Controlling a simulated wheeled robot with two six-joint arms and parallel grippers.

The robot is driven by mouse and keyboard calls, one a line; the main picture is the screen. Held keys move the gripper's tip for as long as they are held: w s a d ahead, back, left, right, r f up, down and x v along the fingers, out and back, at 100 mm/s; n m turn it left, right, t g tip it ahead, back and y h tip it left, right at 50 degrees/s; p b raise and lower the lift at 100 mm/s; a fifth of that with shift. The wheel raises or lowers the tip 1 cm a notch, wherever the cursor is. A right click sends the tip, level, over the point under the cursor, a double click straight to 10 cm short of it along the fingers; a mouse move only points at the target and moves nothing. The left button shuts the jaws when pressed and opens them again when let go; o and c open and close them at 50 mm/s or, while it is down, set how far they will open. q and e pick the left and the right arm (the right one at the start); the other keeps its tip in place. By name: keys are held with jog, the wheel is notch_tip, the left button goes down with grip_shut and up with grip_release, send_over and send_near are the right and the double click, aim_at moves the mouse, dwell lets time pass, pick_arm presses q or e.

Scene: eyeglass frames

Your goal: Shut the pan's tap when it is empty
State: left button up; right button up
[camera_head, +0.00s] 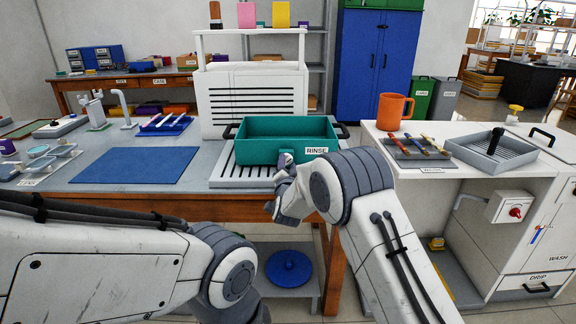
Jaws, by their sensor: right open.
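The teal pan (240,150) labelled RINSE sits on a grooved white drainer (225,172) at the right end of the grey bench. Its inside shows plain teal walls; I cannot tell whether any liquid lies on the bottom.
A blue mat (135,165) lies left of the drainer. To the right, a white counter holds an orange jug (394,111), a tool tray (416,152) and a grey pan with a rack (492,150). A blue round lid (289,268) lies on the shelf below.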

grip_shut()
jog(key=n, duration=0.4)
jog(key=shift+a+r+n+p, duration=0.1)
jog(key=shift+n+p, duration=0.25)
jog(key=shift+n, duration=0.05)
jog(key=n+p, duration=0.1)
jog(key=n, duration=0.3)
jog(key=shift+a, duration=0.15)
jog(key=n+p, duration=0.1)
jog(key=n, duration=0.4)
jog(key=shift+a, duration=0.1)
jog(key=shift+a+n+p, duration=0.1)
jog(key=shift+n+p, duration=0.75)
jog(key=shift+n, duration=1.25)
